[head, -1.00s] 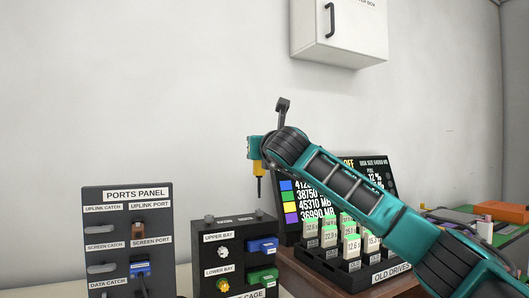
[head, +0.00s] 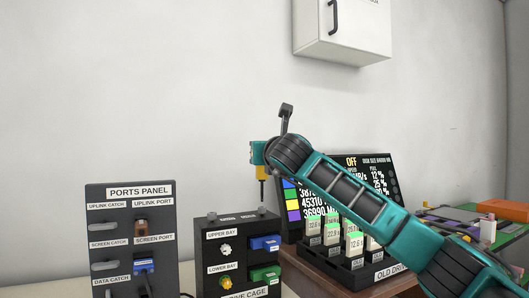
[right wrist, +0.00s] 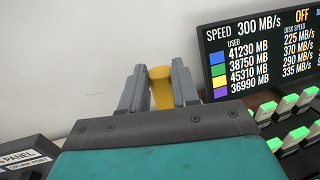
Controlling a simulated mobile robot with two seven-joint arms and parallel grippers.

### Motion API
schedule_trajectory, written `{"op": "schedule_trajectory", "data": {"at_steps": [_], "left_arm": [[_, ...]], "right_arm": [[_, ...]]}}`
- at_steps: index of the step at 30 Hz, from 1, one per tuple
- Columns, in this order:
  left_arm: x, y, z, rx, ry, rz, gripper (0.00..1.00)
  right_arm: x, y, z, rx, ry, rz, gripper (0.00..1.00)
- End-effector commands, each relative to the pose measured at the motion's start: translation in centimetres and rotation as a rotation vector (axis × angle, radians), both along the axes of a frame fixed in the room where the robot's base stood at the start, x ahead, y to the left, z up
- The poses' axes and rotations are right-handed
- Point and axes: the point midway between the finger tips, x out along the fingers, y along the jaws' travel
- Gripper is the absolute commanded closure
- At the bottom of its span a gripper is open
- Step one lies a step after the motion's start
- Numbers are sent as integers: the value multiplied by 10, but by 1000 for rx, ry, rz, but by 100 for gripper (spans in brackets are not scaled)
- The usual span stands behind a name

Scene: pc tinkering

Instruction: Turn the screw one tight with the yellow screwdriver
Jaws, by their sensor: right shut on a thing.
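The yellow screwdriver (head: 262,173) hangs upright, shaft down, from my right gripper (head: 260,163). In the right wrist view its yellow handle (right wrist: 160,88) sits between the two grey fingers of that gripper (right wrist: 159,78), which is shut on it. The screwdriver's tip is at the right screw (head: 262,211) on top of the black drive cage (head: 206,258); whether it is seated cannot be told. Another screw (head: 211,216) stands at the cage top's left. Small labels between them are too small to read. My left gripper is not in view.
The ports panel (head: 115,221) stands left of the cage. The old drives rack (head: 355,262) and a dark display (head: 376,175) are close on the right, behind my right arm. A white wall box (head: 342,35) hangs above.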

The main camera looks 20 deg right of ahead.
Motion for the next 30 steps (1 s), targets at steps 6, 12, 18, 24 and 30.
{"op": "schedule_trajectory", "data": {"at_steps": [6,12,18,24,30], "left_arm": [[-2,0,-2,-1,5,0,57],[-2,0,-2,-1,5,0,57],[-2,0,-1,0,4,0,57],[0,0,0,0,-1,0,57],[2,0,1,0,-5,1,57]], "right_arm": [[0,0,0,1,0,1,100],[0,0,0,1,1,2,100],[0,0,-1,0,0,1,100],[0,1,-5,-1,-3,1,100],[0,2,-9,-2,-4,2,100]]}}
